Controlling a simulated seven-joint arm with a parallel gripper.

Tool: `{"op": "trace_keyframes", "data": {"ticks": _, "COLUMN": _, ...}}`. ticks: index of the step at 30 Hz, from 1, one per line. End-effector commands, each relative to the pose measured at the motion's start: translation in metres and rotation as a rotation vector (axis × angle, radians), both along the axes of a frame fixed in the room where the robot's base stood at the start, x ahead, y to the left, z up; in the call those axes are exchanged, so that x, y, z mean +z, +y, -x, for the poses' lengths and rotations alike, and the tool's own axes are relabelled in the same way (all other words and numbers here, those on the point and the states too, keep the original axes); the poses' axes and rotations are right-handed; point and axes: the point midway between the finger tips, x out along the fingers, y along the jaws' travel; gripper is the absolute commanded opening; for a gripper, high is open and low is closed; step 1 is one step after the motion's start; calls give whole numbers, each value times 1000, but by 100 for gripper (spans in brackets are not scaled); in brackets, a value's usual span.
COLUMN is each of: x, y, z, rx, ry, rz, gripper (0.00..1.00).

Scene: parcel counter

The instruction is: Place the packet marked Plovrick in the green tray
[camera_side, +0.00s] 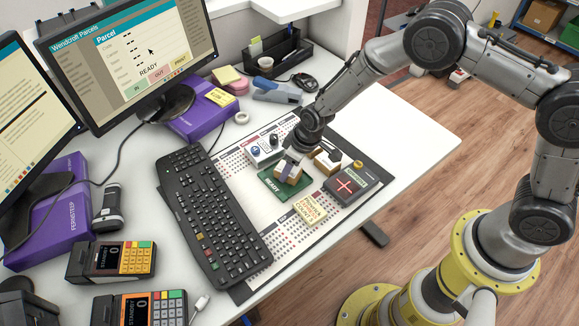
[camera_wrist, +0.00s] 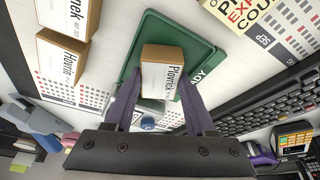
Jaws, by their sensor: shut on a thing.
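The packet marked Plovrick (camera_wrist: 160,72) is a small brown box with a white label, between the two fingers of my gripper (camera_wrist: 160,88) in the wrist view. My gripper is shut on it. In the side view the packet (camera_side: 289,173) is below my gripper (camera_side: 293,160), over the green tray (camera_side: 289,192). The green tray (camera_wrist: 191,36) lies under and around the packet in the wrist view, with part of its READY lettering covered. I cannot tell whether the packet touches the tray floor.
Two other brown packets, one marked Hovril (camera_wrist: 62,58) and one ending in "nek" (camera_wrist: 80,22), stand beside the tray. A dark tray with a red cross (camera_side: 346,186) and a yellow note block (camera_side: 310,209) are close by. A keyboard (camera_side: 213,215) lies to the left.

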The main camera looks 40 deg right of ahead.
Motion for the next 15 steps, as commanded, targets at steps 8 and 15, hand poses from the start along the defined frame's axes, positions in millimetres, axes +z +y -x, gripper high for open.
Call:
{"op": "trace_keyframes", "data": {"ticks": 8, "x": -1, "y": 0, "z": 0, "rx": 0, "ry": -2, "rz": -1, "gripper": 0}}
{"op": "trace_keyframes", "data": {"ticks": 15, "x": -3, "y": 0, "z": 0, "rx": 1, "ry": 0, "rz": 0, "gripper": 82}}
